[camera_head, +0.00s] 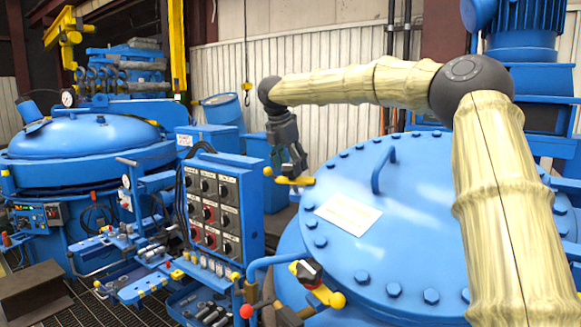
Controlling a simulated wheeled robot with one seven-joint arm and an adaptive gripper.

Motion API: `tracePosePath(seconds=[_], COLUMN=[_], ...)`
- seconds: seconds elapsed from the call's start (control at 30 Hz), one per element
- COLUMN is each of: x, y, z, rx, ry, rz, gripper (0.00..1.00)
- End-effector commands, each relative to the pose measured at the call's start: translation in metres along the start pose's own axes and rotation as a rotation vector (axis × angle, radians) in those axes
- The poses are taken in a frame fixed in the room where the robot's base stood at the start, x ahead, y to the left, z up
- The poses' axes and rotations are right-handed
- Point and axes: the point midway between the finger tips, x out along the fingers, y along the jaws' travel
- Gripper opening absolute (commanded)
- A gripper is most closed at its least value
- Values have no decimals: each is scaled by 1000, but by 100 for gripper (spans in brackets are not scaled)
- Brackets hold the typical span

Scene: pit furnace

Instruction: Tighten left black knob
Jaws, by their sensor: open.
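My gripper (291,168) is dark grey and points down at the left rim of the large blue round lid (385,245). It is open, just above or around a yellow lever (302,181) with rounded ends; I cannot tell whether it touches. Any black knob on that lever is hidden behind the dark fingers. A second fitting sits nearer, at the lid's front left edge: a black knob (308,268) with a yellow lever (328,295) beneath it.
A blue control panel (210,212) with black and red round switches stands left of the lid. A blue curved pipe (262,268) with a red ball is near the front knob.

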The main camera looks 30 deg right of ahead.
Motion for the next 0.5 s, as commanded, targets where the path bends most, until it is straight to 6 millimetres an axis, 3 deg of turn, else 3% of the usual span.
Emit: tracePosePath(seconds=[0.5], x=[-87], y=[0], z=[1], rx=[1], ry=[0], rz=[1], gripper=[67])
